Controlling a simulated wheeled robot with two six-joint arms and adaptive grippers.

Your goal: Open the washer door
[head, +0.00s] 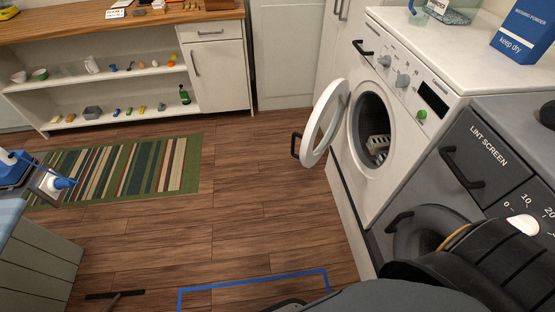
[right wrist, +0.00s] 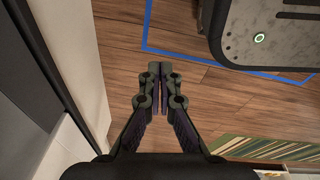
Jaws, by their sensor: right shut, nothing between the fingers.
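The white washer (head: 400,112) stands at the right in the head view. Its round door (head: 324,122) is swung wide open to the left, with a dark handle (head: 295,145) on its outer edge. The drum opening (head: 372,128) is exposed, and a light-coloured object (head: 378,145) lies inside. My right gripper (right wrist: 154,80) shows in the right wrist view, shut and empty above the wooden floor, touching nothing. In the head view my right arm covers the lower right corner, and its fingers are not clearly seen. My left gripper is not in view.
A blue box (head: 528,30) sits on top of the washer. A striped rug (head: 125,168) and shelves (head: 125,92) are at the left. Wooden floor (head: 240,190) is clear.

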